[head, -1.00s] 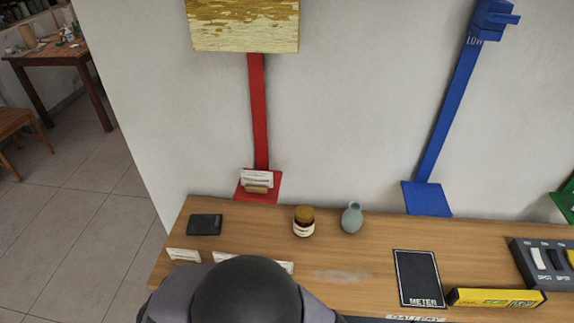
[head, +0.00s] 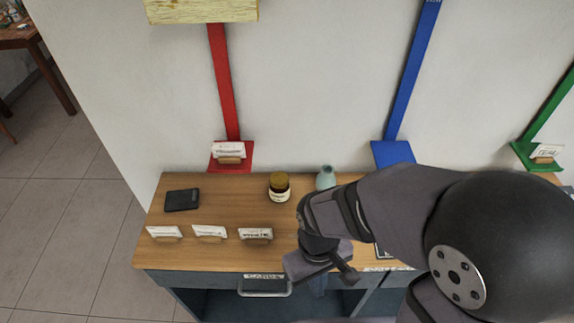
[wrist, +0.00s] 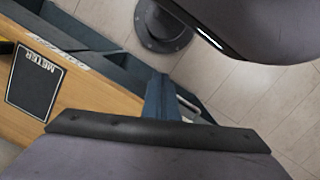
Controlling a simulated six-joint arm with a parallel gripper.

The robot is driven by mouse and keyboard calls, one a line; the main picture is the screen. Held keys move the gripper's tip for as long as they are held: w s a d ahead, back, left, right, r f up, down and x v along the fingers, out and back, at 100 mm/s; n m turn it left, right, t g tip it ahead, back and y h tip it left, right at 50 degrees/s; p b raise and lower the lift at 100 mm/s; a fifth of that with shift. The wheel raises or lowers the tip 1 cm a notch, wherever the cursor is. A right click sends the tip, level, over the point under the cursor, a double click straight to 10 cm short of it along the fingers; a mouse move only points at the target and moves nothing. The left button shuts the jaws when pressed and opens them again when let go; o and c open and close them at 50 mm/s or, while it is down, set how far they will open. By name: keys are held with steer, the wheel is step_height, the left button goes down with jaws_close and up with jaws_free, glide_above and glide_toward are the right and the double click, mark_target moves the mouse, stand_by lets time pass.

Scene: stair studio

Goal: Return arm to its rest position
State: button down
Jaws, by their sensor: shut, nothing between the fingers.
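My arm reaches in from the right of the head view, across the front of the wooden bench (head: 190,248). My gripper (head: 322,272) hangs over the bench's front edge, right of the card holders. It is shut and holds nothing. In the wrist view, dark parts of my own arm fill the bottom and the upper right. The bench top also shows at the left of the wrist view (wrist: 75,100).
Several white cards in holders (head: 256,234) line the bench front. A black wallet-like object (head: 182,200), an amber jar (head: 279,188) and a teal vase (head: 326,178) stand behind. A drawer handle (head: 265,291) juts out below. A METER pad (wrist: 35,83) shows in the wrist view.

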steer(key=w+d+r+m+t, duration=0.1)
steer(key=w+d+r+m, duration=0.2)
steer(key=d, duration=0.5)
steer(key=shift+w+d+r+m+y+p, duration=0.15)
steer(key=shift+w+r+m+y+p, duration=0.2)
steer(key=shift+w+m, duration=0.5)
steer(key=shift+s+r, duration=0.1)
steer(key=shift+s, duration=0.1)
step_height(320, 180, up, 17)
steer(key=p, duration=1.7)
steer(key=s+d+f+g+b, duration=0.1)
steer(key=s+d+f+b, duration=0.1)
steer(key=f+b, duration=2.05)
steer(key=s+d+f+m+b, duration=0.1)
steer(key=f+b, duration=2.1)
steer(key=b, duration=0.1)
steer(key=s+d+f+g+b, duration=0.1)
steer(key=s+d+f+b, duration=0.1)
steer(key=f+b, duration=2)
steer(key=w+a+f+t+b, duration=0.1)
steer(key=w+a+f+b, duration=0.1)
steer(key=f+b, duration=0.9)
steer(key=w+a+f+t+b, duration=0.1)
steer(key=w+a+f+b, duration=0.2)
steer(key=f+b, duration=0.8)
steer(key=shift+f+n, duration=0.35)
steer(key=shift+f, duration=0.2)
